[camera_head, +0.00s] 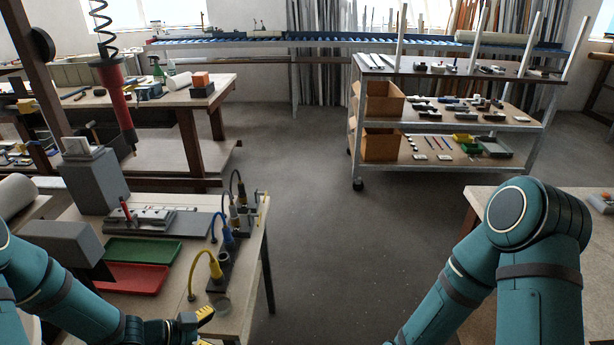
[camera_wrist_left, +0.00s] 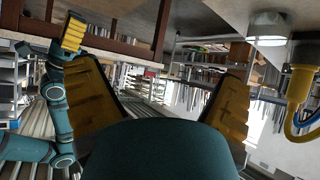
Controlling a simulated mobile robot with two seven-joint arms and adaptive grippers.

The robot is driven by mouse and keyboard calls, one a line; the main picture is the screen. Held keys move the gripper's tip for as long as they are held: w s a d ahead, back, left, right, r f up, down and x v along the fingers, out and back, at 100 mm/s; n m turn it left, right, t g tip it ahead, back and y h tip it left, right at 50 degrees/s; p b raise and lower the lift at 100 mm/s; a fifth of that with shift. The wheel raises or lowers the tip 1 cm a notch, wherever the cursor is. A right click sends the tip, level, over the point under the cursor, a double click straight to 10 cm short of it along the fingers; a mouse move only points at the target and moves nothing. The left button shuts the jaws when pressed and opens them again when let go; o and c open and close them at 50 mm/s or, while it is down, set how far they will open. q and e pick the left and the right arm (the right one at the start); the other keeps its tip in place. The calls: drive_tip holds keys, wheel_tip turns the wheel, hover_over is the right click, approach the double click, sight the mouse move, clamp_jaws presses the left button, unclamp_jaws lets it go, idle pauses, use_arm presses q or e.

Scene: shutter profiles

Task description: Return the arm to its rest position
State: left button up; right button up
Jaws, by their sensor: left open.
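My left arm comes in low at the left of the head view. Its gripper (camera_head: 205,328) is at the near right corner of the workbench (camera_head: 175,308), cut by the bottom edge. In the left wrist view the two yellow-padded fingers (camera_wrist_left: 160,100) are spread wide with nothing between them. My right arm (camera_head: 520,250) is bent at the right of the head view, its hand out of frame there. In the left wrist view a teal arm with a yellow-padded end (camera_wrist_left: 73,33), seemingly my right gripper, shows at the left; its opening is unclear.
A red tray (camera_head: 135,279) and a green tray (camera_head: 142,250) lie on the workbench. A shelf cart (camera_head: 470,128) stands at the back. The middle floor is clear.

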use_arm(q)
drive_tip(key=w+d+f+n+y, duration=0.1)
drive_tip(key=d+f+n+y, duration=0.3)
drive_tip(key=d+f+n, duration=0.3)
drive_tip(key=s+d+f+n+g+y, duration=0.2)
drive_tip(key=s+n+g, duration=0.1)
drive_tip(key=s+n, duration=0.3)
drive_tip(key=shift+s+d+f+n, duration=0.15)
drive_tip(key=shift+s+d+n, duration=0.15)
drive_tip(key=shift+s, duration=0.55)
